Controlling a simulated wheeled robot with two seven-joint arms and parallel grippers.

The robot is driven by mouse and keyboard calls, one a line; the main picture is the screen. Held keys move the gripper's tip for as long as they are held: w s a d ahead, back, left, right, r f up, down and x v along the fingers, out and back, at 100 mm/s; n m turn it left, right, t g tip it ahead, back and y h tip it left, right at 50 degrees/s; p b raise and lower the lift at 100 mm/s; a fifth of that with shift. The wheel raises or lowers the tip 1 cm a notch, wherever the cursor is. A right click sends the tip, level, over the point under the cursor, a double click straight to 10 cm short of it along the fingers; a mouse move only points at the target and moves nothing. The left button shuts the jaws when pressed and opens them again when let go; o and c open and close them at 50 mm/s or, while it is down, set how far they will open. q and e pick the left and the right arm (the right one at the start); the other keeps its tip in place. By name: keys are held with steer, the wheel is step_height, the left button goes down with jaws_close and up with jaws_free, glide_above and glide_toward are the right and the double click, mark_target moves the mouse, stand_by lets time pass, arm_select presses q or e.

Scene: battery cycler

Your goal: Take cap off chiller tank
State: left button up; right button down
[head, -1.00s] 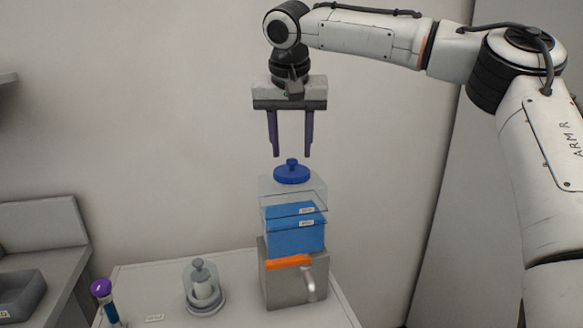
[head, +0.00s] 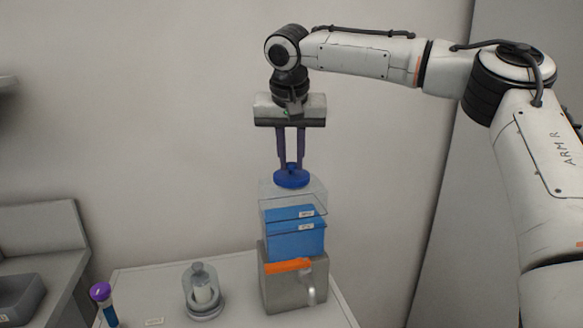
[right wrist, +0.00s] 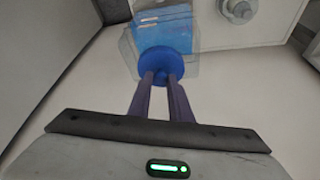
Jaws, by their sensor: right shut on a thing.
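The chiller tank (head: 265,207) is a clear box with blue contents, standing on a grey base unit with an orange strip. Its blue round cap (head: 291,180) sits on top of the tank and has a small knob in the middle. My right gripper (head: 291,167) points straight down from above, its dark fingers shut on the cap's knob. In the right wrist view the fingertips meet at the blue cap (right wrist: 166,62), with the tank below it. The cap appears level on the tank; I cannot tell whether it touches. My left gripper is not in view.
A small glass-domed jar (head: 201,290) stands on the white table (head: 240,309) left of the base unit (head: 283,289). A purple-capped tube (head: 103,303) is at the table's left end. A grey sink-like bin (head: 20,296) is at far left. The space above the table's left is clear.

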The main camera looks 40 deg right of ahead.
mark_target(292, 165)
step_height(292, 165, up, 14)
stand_by(0.6)
